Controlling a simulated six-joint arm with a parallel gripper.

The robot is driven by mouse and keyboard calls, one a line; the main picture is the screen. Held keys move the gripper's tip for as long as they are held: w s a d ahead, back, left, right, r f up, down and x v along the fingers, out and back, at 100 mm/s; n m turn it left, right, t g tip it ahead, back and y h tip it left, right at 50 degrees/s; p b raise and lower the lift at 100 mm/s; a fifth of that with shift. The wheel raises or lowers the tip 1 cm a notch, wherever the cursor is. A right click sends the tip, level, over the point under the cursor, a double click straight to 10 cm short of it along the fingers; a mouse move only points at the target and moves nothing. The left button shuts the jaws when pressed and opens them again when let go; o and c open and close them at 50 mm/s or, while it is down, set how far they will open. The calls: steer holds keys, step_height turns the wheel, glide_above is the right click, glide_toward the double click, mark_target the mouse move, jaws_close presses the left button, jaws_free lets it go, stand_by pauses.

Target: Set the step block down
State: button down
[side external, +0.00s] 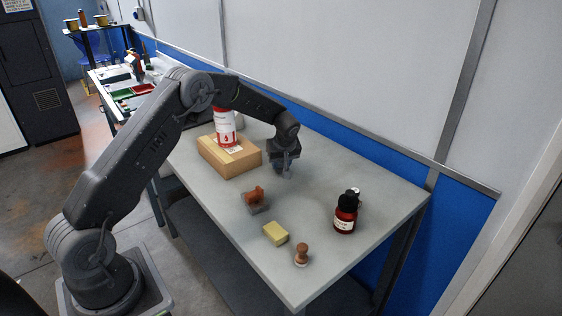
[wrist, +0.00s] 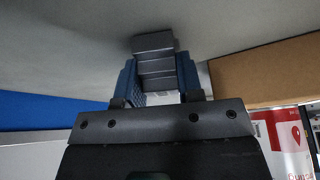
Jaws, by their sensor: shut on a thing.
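My gripper (side external: 284,168) hangs over the far side of the grey table, right of the cardboard box. In the wrist view its two blue-padded fingers (wrist: 157,76) are shut on the step block (wrist: 154,54), a dark grey piece with stair-like ledges. The block sits between the pads and sticks out past their tips. In the side view it is small and hard to tell from the dark fingers. I cannot tell whether its underside touches the table (side external: 318,190).
A cardboard box (side external: 222,168) bearing a red-and-white can (side external: 225,128) stands left of the gripper. Nearer the front are a brown-and-grey notched block (side external: 255,199), a yellow block (side external: 275,233), a wooden stamp-like piece (side external: 302,254) and a dark red bottle (side external: 345,215). The wall lies behind.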

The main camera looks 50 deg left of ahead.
steer(key=c, duration=0.8)
jaws_free()
steer(key=shift+f, duration=0.1)
steer(key=s+d+r+m, duration=0.1)
steer(key=s+d+r, duration=0.2)
steer(key=r, duration=0.4)
steer(key=s+d+r+m+t, duration=0.1)
steer(key=s+d+r, duration=0.25)
steer(key=r, duration=0.25)
steer(key=s+d+r+m, duration=0.1)
steer(key=s+d+r, duration=0.15)
steer(key=r, duration=0.45)
steer(key=s+d+r+m+t+h, duration=0.1)
steer(key=s+d+m, duration=0.2)
steer(key=s, duration=0.5)
steer(key=s+d+r+m+t+h, duration=0.1)
steer(key=s+d+m, duration=0.3)
steer(key=s, duration=0.5)
steer(key=s+d+r+m+t+h, duration=0.1)
steer(key=s+d+m+h, duration=0.1)
steer(key=s+d, duration=0.3)
steer(key=shift+s+d+r+m, duration=0.1)
steer(key=shift+s+m, duration=0.7)
steer(key=shift+s, duration=1.25)
